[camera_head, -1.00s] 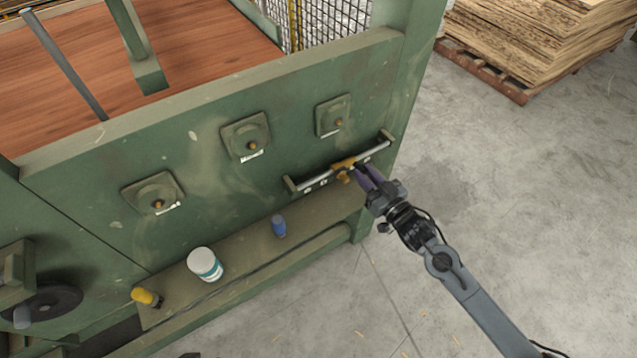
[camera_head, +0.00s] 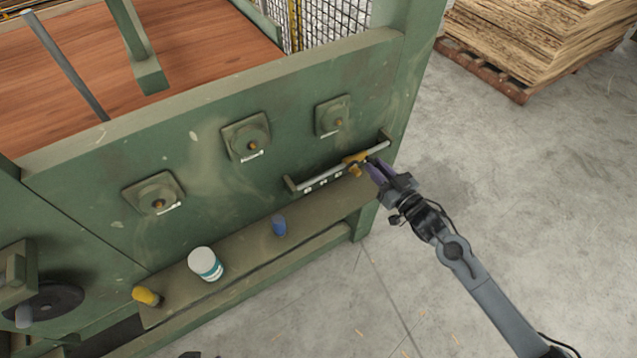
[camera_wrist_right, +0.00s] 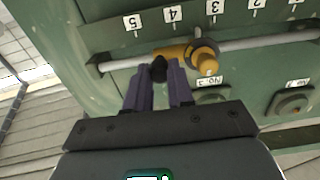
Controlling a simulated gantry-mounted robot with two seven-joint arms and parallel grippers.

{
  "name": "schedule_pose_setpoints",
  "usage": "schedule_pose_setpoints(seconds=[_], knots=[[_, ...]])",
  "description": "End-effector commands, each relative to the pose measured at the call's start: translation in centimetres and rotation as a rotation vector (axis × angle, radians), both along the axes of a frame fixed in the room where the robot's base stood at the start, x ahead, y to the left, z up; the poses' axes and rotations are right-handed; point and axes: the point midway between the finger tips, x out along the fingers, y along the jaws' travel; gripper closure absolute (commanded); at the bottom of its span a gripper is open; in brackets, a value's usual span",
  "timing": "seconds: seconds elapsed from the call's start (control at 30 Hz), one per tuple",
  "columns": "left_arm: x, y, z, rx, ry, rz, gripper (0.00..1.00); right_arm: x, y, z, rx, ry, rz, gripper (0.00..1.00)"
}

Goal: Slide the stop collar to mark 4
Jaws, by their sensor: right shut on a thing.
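The yellow stop collar (camera_head: 355,158) sits on a steel rod (camera_head: 322,176) fixed to the green machine front. In the right wrist view, the collar (camera_wrist_right: 172,52) has a yellow knob (camera_wrist_right: 207,66) at its right end. Its body lies below the labels 4 (camera_wrist_right: 173,14) and 3 (camera_wrist_right: 215,7), with the knob end nearer 3. My left gripper is not in view.
The label 5 (camera_wrist_right: 133,22) and the rod's end bracket (camera_wrist_right: 98,62) lie left of the collar in the wrist view. A ledge below the rod holds a white tub (camera_head: 205,264), a blue item (camera_head: 279,225) and a yellow-ended item (camera_head: 147,296).

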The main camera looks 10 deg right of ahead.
Motion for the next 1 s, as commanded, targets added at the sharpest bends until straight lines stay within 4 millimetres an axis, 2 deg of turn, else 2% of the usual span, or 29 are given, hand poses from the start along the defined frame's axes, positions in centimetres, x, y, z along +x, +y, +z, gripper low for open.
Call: schedule_pose_setpoints(seconds=[0.6,1.0], knots=[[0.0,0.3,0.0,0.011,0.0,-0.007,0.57,0.8,-2.3,-0.1,-0.001,0.001,-0.001,0.99],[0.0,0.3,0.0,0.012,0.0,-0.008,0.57,0.9,-2.8,0.0,0.0,0.001,-0.001,0.99]])
